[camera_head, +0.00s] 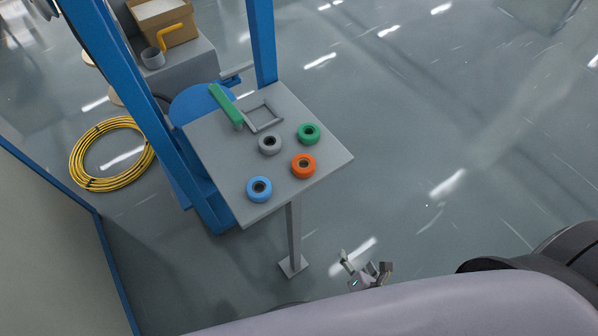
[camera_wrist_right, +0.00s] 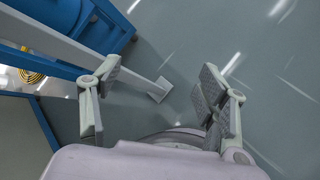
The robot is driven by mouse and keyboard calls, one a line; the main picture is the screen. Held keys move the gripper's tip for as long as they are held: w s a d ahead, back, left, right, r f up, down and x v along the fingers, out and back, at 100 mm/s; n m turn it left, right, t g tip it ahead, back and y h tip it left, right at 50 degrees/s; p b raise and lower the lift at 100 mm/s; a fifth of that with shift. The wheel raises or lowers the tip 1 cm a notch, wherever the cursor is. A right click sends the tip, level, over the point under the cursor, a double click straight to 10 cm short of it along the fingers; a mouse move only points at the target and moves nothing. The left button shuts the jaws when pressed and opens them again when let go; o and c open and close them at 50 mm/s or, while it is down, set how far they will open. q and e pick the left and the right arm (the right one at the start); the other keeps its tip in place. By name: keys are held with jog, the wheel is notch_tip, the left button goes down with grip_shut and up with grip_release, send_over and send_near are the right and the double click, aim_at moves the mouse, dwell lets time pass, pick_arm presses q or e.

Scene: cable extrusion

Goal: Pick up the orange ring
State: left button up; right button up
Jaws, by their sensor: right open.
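The orange ring (camera_head: 303,166) lies flat on the small grey table (camera_head: 220,160), near its right front side. A blue ring (camera_head: 259,190), a grey ring (camera_head: 270,144) and a green ring (camera_head: 309,133) lie around it, apart from it. My right gripper (camera_head: 366,268) is below and to the right of the table in the head view, well away from the orange ring. In the right wrist view its two fingers (camera_wrist_right: 155,95) are spread wide with nothing between them. The orange ring does not show in the wrist view. My left gripper is not in view.
A green handle (camera_head: 226,105) and a square grey frame (camera_head: 263,116) sit at the table's back. Blue posts (camera_head: 262,45) stand behind and left of it. A yellow cable coil (camera_head: 112,153) lies on the floor at left. The floor to the right is clear.

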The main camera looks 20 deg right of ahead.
jog(key=w+a+r+n+t+y+b, duration=0.1)
jog(key=a+r+n+t, duration=0.15)
jog(key=r, duration=0.25)
jog(key=w+a+r+n+t+b, duration=0.1)
jog(key=w+a+r+n, duration=0.15)
jog(key=r, duration=0.25)
pick_arm(q)
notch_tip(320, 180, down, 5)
jog(key=b, duration=0.2)
pick_arm(e)
jog(key=n+t+y, duration=0.2)
jog(key=n+t, duration=0.3)
jog(key=n, duration=0.1)
send_near(304, 164)
jog(key=w+r+p, duration=0.2)
jog(key=p, duration=0.1)
jog(key=shift+w+a+r, duration=0.2)
jog(key=shift+w+a, duration=0.2)
jog(key=w, duration=0.2)
jog(key=w+p, duration=0.1)
jog(key=w, duration=0.2)
jog(key=shift+w+a+p, duration=0.2)
jog(key=shift+a+p, duration=0.05)
jog(key=shift+p, duration=0.05)
jog(key=shift+w+f, duration=0.1)
jog(key=shift+w, duration=0.2)
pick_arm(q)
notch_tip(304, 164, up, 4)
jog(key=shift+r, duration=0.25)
